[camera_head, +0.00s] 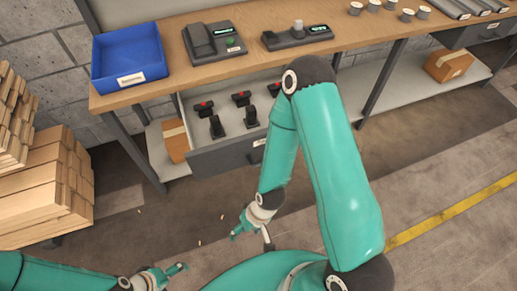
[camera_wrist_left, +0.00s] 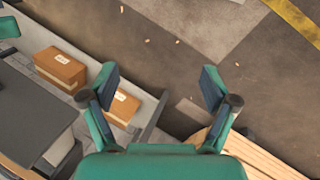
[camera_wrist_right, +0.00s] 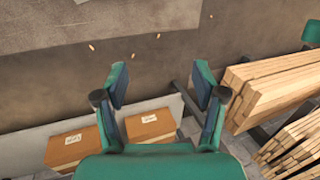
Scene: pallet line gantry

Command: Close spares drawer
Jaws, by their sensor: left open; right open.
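The spares drawer (camera_head: 222,158) under the wooden bench is pulled open in the head view. Its grey front stands out from the bench, and several black devices, some with red tops, are in it. My right arm hides the drawer's right end. My right gripper (camera_head: 250,238) is open and empty, below and apart from the drawer front; its spread fingers also show in the right wrist view (camera_wrist_right: 160,88). My left gripper (camera_head: 168,275) is low at the bottom edge, farther from the drawer. It is open and empty in the left wrist view (camera_wrist_left: 160,90).
On the bench (camera_head: 160,90) stand a blue bin (camera_head: 130,55), a phone-like device (camera_head: 213,42) and a second device (camera_head: 297,36). Stacked wood (camera_head: 45,185) stands at left. Cardboard boxes (camera_head: 449,64) sit on the lower shelf. The floor before the drawer has small scraps.

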